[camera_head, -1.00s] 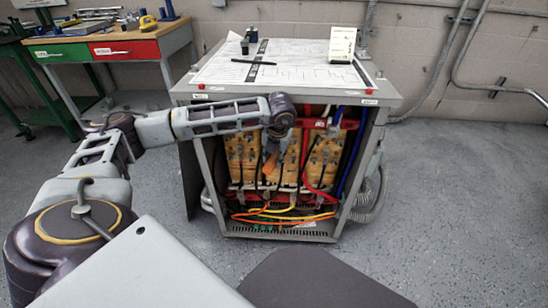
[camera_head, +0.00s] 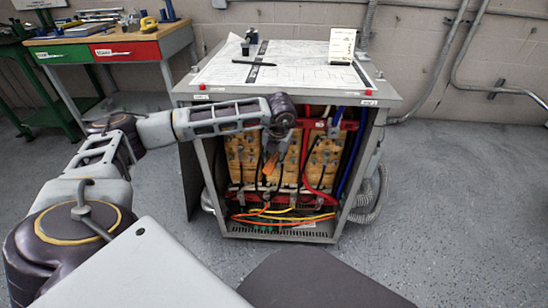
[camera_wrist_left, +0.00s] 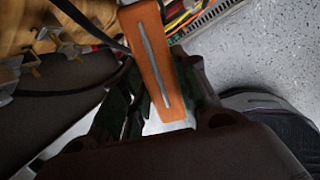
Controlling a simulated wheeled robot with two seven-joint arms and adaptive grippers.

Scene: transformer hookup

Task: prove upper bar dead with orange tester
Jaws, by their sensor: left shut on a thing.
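My left gripper (camera_head: 273,149) is in front of the open cabinet face, shut on the orange tester (camera_head: 270,164). In the left wrist view the tester (camera_wrist_left: 150,50) stands out from between the gripper's fingers (camera_wrist_left: 160,112), with a pale strip along its face. The red upper bar (camera_head: 347,125) runs across the top of the transformer's tan coils (camera_head: 322,160); my wrist hides its left part. Whether the tester touches anything cannot be told. My right gripper is not in view.
A workbench (camera_head: 122,38) stands at the back left. The floor to the right is clear.

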